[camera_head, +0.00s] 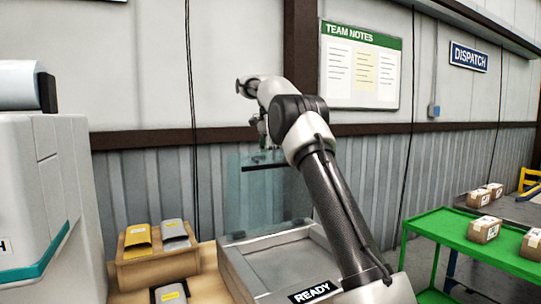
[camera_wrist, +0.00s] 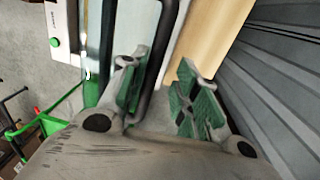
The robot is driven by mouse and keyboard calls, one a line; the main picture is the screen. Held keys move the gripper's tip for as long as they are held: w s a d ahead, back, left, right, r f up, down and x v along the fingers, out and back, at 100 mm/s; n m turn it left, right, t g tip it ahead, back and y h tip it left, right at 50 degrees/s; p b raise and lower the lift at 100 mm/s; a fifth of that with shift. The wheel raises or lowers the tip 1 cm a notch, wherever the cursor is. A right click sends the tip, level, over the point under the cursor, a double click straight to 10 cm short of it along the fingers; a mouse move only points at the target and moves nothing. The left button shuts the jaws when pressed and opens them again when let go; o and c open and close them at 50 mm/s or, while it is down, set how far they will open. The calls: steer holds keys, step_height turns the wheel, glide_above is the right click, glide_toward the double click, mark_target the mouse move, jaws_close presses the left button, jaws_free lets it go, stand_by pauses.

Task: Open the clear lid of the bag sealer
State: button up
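The bag sealer (camera_head: 235,272) is a grey open-topped frame with a READY label on its front. Its clear lid (camera_head: 250,205) is a see-through bluish panel standing about upright at the back of the frame. A dark handle bar (camera_head: 262,166) runs across the lid near its top. My gripper (camera_head: 265,148) is at this bar, small and partly hidden by my arm. In the wrist view, my gripper (camera_wrist: 162,78) has its green-padded fingers apart. The dark handle (camera_wrist: 163,45) lies between them, close to the left finger, with a gap to the right finger.
A wooden stand (camera_head: 158,268) with yellow and grey packs is left of the sealer. A large white machine (camera_head: 45,190) fills the far left. A green cart (camera_head: 445,225) with cartons stands at the right. A corrugated wall (camera_head: 390,170) is behind.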

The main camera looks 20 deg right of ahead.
steer(key=shift+w, duration=0.5)
steer(key=shift+s, duration=0.1)
